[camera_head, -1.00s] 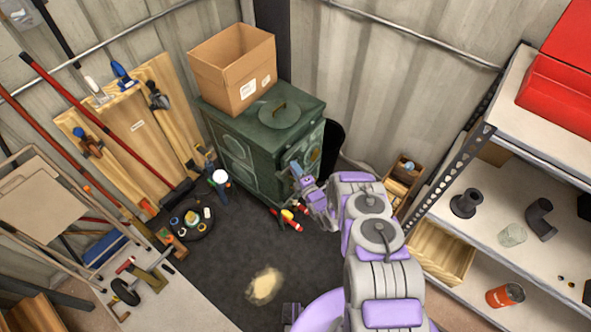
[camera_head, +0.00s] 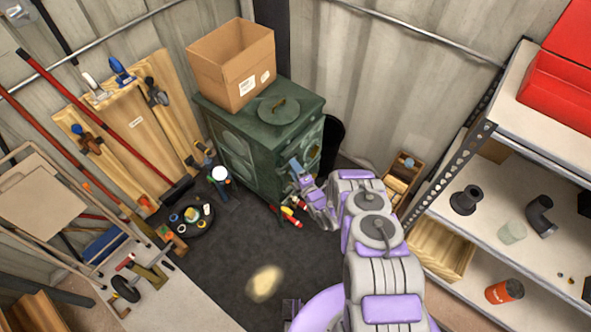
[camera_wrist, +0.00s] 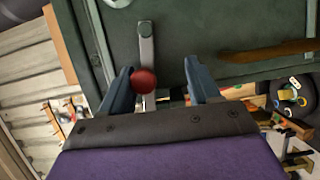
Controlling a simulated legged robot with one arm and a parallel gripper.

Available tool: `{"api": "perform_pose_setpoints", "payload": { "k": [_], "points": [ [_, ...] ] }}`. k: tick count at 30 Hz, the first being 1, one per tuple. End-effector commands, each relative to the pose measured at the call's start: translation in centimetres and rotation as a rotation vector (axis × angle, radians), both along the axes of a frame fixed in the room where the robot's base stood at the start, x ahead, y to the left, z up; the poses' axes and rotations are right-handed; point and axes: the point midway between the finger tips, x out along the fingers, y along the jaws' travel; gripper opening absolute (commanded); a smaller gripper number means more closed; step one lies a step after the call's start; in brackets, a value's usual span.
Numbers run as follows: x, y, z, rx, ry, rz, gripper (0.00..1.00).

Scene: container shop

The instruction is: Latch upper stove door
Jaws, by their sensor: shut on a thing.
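The dark green stove (camera_head: 240,155) stands in the corner with a round lid on top. My gripper (camera_head: 297,168) is at its door side, which is mostly hidden by my arm in the head view. In the wrist view the green stove face (camera_wrist: 200,28) fills the upper part. A grey latch lever (camera_wrist: 147,45) on it ends in a red ball knob (camera_wrist: 144,81). The knob lies close to the left finger. Whether the latch is engaged cannot be told.
A cardboard box (camera_head: 232,66) sits on the stove top. Metal shelving (camera_head: 482,150) stands at the right. A round black tray (camera_head: 190,221) with small items and several tools lie at the left. The dark mat (camera_head: 235,262) has clear room in front.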

Motion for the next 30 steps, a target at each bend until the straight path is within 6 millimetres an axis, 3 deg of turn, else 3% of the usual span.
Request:
{"api": "perform_pose_setpoints", "payload": {
  "k": [14, 20, 30],
  "points": [
    [-0.5, -0.5, 0.6, 0.000, -0.009, -0.003, 0.52],
    [-3.5, -2.3, 0.7, 0.001, -0.008, -0.005, 0.52],
    [-10.1, -6.0, 0.4, 0.002, -0.004, -0.009, 0.52]
  ]
}}
